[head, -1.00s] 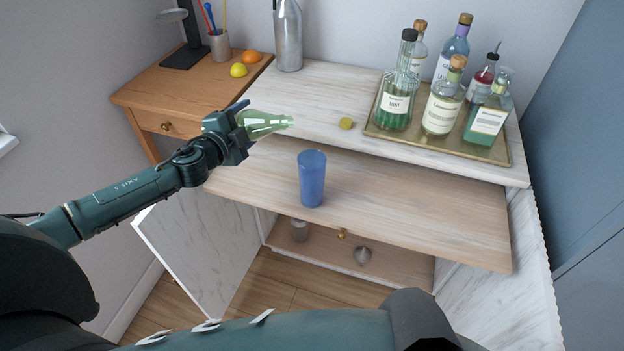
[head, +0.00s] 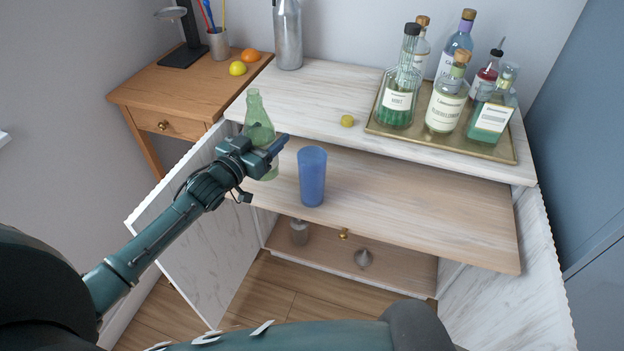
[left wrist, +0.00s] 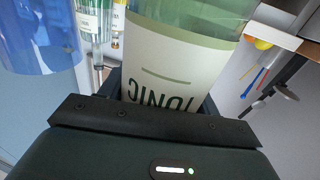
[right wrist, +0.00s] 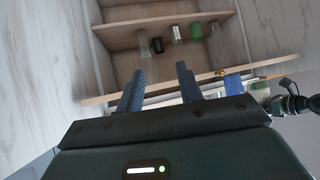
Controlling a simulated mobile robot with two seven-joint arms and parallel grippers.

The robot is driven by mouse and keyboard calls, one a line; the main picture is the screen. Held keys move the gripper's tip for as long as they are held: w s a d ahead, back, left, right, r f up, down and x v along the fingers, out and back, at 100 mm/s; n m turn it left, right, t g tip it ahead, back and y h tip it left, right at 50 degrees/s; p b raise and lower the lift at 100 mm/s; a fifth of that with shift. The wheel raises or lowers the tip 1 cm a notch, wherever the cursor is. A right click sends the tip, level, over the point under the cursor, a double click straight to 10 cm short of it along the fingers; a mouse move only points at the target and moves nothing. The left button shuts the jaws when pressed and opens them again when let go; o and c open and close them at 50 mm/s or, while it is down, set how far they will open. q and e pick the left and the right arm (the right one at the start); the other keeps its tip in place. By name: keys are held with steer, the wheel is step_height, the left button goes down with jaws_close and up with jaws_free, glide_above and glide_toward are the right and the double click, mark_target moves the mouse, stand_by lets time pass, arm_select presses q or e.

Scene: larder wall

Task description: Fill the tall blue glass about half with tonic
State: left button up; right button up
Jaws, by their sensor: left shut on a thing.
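The tall blue glass (head: 312,178) stands upright on the pull-out wooden board (head: 400,205); I cannot tell how much liquid is in it. My left gripper (head: 268,150) is shut on the green tonic bottle (head: 256,108), just left of the glass and apart from it. The bottle is close to upright, its open neck up. In the left wrist view, the bottle's pale label (left wrist: 170,75) reads TONIC and the blue glass (left wrist: 40,35) is beside it. My right gripper (right wrist: 160,85) is open and empty, facing the cabinet's lower shelves.
A yellow cap (head: 347,121) lies on the white counter. A brass tray (head: 385,133) with several bottles stands at the right. A lemon (head: 237,68) and an orange (head: 249,55) lie on the side table. The board right of the glass is clear.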

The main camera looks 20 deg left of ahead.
arm_select(q)
steer(key=shift+r, duration=0.2)
arm_select(e)
steer(key=shift+w+r, duration=0.1)
arm_select(q)
steer(key=shift+d+f+b, duration=0.2)
steer(key=shift+f+b, duration=0.15)
steer(key=shift+f, duration=0.1)
steer(key=shift+d+f+b, duration=0.35)
steer(key=shift+f+b, duration=0.1)
steer(key=shift+f, duration=0.15)
steer(key=shift+d+f+b, duration=0.3)
steer(key=shift+f+b, duration=0.1)
steer(key=shift+f, duration=0.15)
steer(key=shift+d+f, duration=0.2)
steer(key=shift+f, duration=0.15)
steer(key=shift+d, duration=0.1)
arm_select(e)
steer(key=shift+w+a+r+t+y, duration=0.1)
steer(key=shift+w+a+t+y, duration=0.2)
steer(key=shift+w+a, duration=0.25)
steer(key=shift+s+a, duration=0.1)
steer(key=shift+s, duration=0.15)
